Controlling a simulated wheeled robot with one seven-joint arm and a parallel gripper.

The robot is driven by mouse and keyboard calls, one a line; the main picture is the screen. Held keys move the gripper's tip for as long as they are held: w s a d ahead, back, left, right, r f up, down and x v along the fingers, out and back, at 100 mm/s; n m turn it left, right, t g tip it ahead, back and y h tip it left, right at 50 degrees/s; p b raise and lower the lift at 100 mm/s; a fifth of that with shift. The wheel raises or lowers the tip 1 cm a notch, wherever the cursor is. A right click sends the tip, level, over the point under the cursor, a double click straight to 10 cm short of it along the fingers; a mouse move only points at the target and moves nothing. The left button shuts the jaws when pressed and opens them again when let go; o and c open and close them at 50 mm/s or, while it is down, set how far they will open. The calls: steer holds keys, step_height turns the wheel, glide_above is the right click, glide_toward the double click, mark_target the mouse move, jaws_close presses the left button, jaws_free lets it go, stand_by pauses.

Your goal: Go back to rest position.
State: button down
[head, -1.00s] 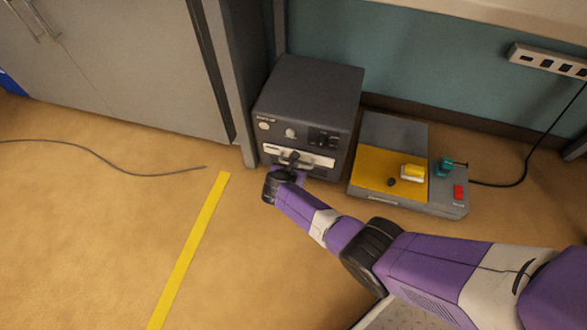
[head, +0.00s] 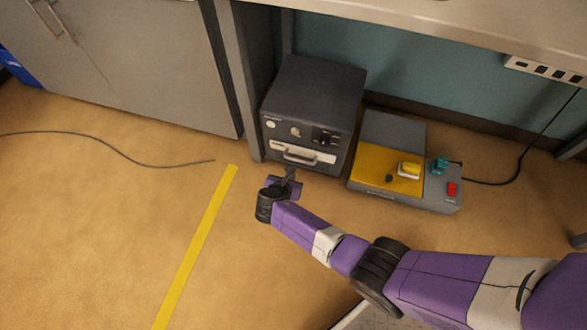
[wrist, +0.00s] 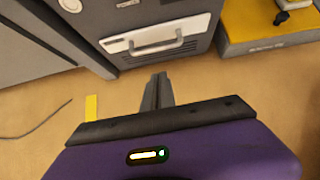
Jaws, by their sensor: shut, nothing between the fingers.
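My gripper (head: 290,174) is shut and empty at the end of my purple arm. It is just in front of the dark grey box (head: 312,95) on the floor. The box has a white drawer front (head: 301,152) with a grey handle, low on its face. In the wrist view, my closed fingers (wrist: 158,90) point toward the drawer front (wrist: 155,35) and its handle (wrist: 155,43), with floor showing between them and the handle. The drawer looks closed.
A grey and yellow device (head: 385,160) with a yellow block, a teal part and a red button stands right of the box. A grey cabinet (head: 120,65) is at left. Yellow tape (head: 195,247) and a cable (head: 110,148) lie on the open floor at left. A bench overhangs behind.

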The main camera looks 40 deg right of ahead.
steer(key=shift+p+v, duration=0.35)
steer(key=shift+v, duration=0.7)
